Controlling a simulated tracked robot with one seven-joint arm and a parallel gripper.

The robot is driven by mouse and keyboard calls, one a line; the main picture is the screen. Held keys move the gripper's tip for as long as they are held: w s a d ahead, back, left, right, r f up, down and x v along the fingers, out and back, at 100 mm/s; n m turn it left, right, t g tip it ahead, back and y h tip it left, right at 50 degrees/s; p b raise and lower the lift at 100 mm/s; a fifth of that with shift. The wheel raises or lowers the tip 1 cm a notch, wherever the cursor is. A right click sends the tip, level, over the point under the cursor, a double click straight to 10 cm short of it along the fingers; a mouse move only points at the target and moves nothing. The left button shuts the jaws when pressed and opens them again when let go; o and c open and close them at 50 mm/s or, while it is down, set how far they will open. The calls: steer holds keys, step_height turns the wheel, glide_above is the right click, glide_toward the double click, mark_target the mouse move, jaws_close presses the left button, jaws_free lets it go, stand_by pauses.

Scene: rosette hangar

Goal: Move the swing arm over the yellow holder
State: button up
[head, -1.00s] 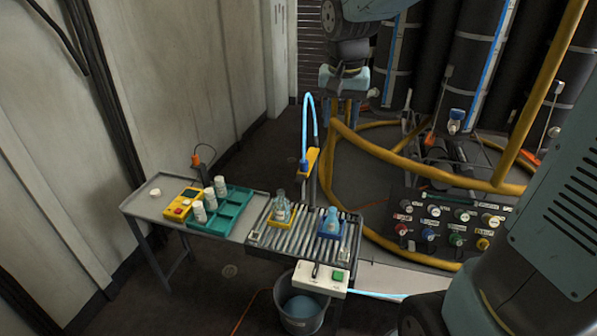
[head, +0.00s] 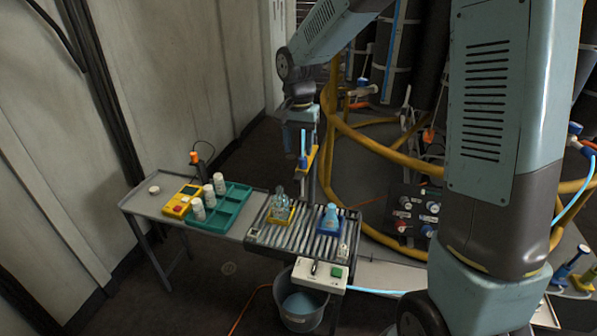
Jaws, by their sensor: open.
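The swing arm (head: 312,160) is a yellow bar on an upright post behind the roller table. A dark blue nozzle (head: 303,162) hangs at its end, with a light blue hose above it. The yellow holder (head: 290,215) sits on the rollers with a clear flask (head: 282,205) in it. The swing arm's nozzle is behind and slightly right of this holder in the picture. My gripper (head: 303,130) is open, pointing down just above the swing arm. It hides the upper loop of the hose. I cannot tell whether it touches the hose or arm.
A blue holder with a blue flask (head: 328,219) stands right of the yellow holder on the roller table (head: 265,236). On the left are a teal tray (head: 232,206) with white bottles and a yellow device (head: 180,203). A bucket (head: 300,310) stands below.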

mark_target(299, 174)
step_height(299, 174, down, 9)
stand_by(0.4)
steer(key=shift+c, duration=0.3)
jaws_close()
stand_by(0.3)
